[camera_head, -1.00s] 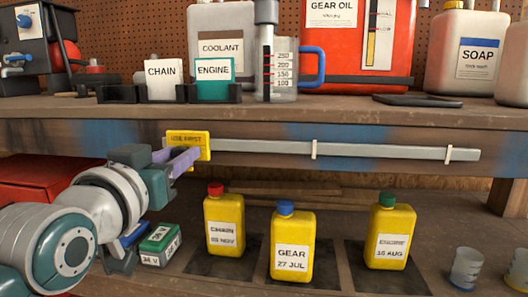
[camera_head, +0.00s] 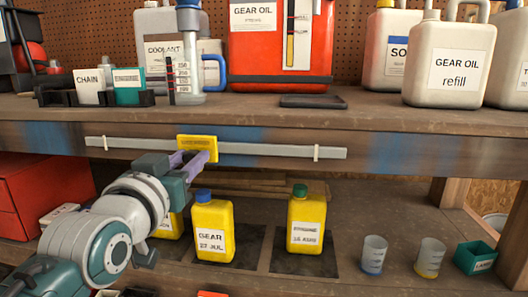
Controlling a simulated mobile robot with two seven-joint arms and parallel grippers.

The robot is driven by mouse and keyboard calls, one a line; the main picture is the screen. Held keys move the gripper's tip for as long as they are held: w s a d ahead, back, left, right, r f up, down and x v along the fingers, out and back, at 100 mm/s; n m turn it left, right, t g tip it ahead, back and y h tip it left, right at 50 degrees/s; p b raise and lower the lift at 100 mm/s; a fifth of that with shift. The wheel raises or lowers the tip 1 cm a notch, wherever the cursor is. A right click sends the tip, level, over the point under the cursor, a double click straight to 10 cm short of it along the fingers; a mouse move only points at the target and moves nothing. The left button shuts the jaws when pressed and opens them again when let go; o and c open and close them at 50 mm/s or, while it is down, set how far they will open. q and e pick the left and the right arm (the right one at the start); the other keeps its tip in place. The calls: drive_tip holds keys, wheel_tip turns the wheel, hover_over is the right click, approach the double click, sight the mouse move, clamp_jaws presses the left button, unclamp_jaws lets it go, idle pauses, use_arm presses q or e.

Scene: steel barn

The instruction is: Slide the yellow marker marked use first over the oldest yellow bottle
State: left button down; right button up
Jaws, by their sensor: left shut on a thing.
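The yellow marker (camera_head: 197,142) sits on the grey rail (camera_head: 255,149) along the shelf's front edge, near the rail's middle; its lettering is too small to read now. My left gripper (camera_head: 190,160) is shut on it from the front. Below, in the picture, the blue-capped yellow bottle (camera_head: 213,236) reads GEAR 27 JUL, almost straight under the marker. The green-capped yellow bottle (camera_head: 306,215) stands to its right, dated 16 AUG. Another yellow bottle (camera_head: 172,226), labelled CHAIN 03 NOV earlier, is mostly hidden behind my left arm. My right gripper is not in view.
White clips (camera_head: 316,153) hold the rail near its ends. The upper shelf (camera_head: 400,118) carries CHAIN and ENGINE containers, a measuring jug (camera_head: 187,70), and large jugs. Two small cups (camera_head: 374,255) and a green bin (camera_head: 475,258) stand lower right. A red box (camera_head: 40,195) is left.

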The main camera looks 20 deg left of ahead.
use_arm(q)
drive_tip(key=shift+d, duration=0.2)
drive_tip(key=shift+a, duration=0.1)
drive_tip(key=c, duration=0.6)
unclamp_jaws()
drive_tip(key=shift+o, duration=0.2)
drive_tip(key=p+v, duration=0.3)
drive_tip(key=v, duration=0.7)
drive_tip(key=shift+w, duration=0.1)
